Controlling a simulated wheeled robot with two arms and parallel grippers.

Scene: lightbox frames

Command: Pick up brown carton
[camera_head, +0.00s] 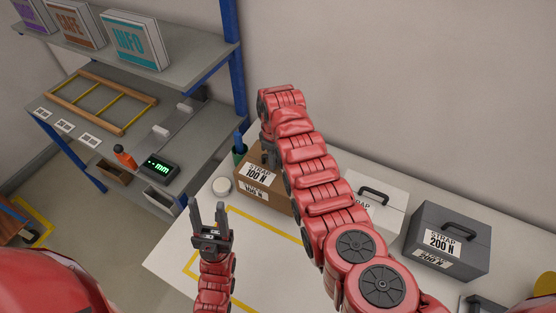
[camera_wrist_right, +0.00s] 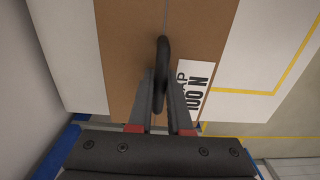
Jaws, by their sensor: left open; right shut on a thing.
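The brown carton (camera_head: 264,196) with a "STRAP 100 N" label stands on the white table, partly hidden behind my right arm in the head view. Its brown top (camera_wrist_right: 125,60) and dark handle (camera_wrist_right: 162,60) fill the middle of the right wrist view. My right gripper (camera_wrist_right: 161,100) is shut on the handle, with a finger on each side of it. In the head view this gripper is mostly hidden behind the arm. My left gripper (camera_head: 209,216) is open and empty, fingers pointing up, left of and nearer than the carton.
A white case (camera_head: 377,208) and a grey "STRAP 200 N" case (camera_head: 447,240) stand to the right on the white table (camera_head: 180,250). A shelf unit (camera_head: 190,60) stands at left.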

